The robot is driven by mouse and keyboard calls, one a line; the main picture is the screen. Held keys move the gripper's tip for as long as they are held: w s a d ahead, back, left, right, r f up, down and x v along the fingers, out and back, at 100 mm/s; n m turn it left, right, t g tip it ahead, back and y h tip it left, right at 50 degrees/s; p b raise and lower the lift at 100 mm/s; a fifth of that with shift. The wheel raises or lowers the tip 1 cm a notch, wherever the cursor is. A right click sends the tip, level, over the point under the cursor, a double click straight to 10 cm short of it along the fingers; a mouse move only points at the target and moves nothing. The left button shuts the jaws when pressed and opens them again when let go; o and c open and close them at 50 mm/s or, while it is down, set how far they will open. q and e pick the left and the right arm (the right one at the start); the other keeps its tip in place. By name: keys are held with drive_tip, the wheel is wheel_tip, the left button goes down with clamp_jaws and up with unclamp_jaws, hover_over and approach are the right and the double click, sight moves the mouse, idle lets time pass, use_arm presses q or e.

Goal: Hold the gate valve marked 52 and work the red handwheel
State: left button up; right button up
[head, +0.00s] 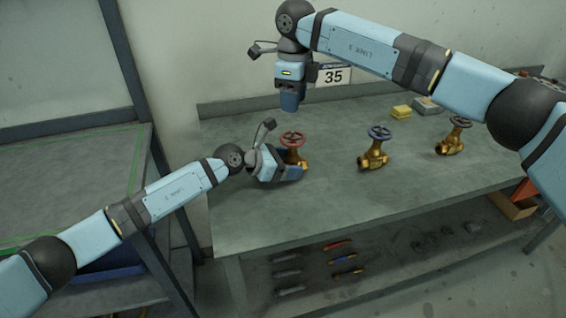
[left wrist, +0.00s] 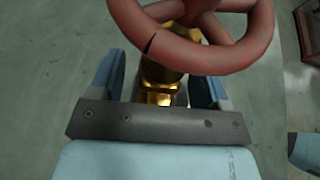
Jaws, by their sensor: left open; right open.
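A brass gate valve with a red handwheel (head: 293,139) stands on the bench at the left. In the left wrist view the red handwheel (left wrist: 215,58) is close, at the top of the picture. The brass body (left wrist: 160,88) shows below it, between the two blue fingers. My left gripper (head: 292,172) is open and low at the valve, its fingers on either side of the body; contact cannot be told. My right gripper (head: 291,100) is open and points down above the red handwheel, apart from it. No mark 52 can be read on the valve.
A brass valve with a blue handwheel (head: 379,133) and one with a dark handwheel (head: 460,122) stand farther right on the bench (head: 330,215). A yellow block (head: 401,112) lies at the back. Tools lie on the lower shelf.

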sight(295, 137)
use_arm(q)
drive_tip(key=c, duration=1.2)
clamp_jaws()
use_arm(e)
drive_tip(key=shift+o, duration=1.1)
drive_tip(key=o, duration=0.7)
drive_tip(key=shift+r+n, duration=0.4)
drive_tip(key=shift+n, duration=0.2)
drive_tip(key=shift+o, duration=0.2)
drive_tip(key=n, duration=0.1)
drive_tip(key=r+n, duration=0.1)
drive_tip(key=n, duration=0.1)
drive_tip(key=shift+d+r, duration=0.25)
drive_tip(key=shift+r, duration=0.05)
drive_tip(key=shift+n, duration=0.5)
wheel_tip(295, 137, down, 12)
drive_tip(key=shift+r, duration=0.15)
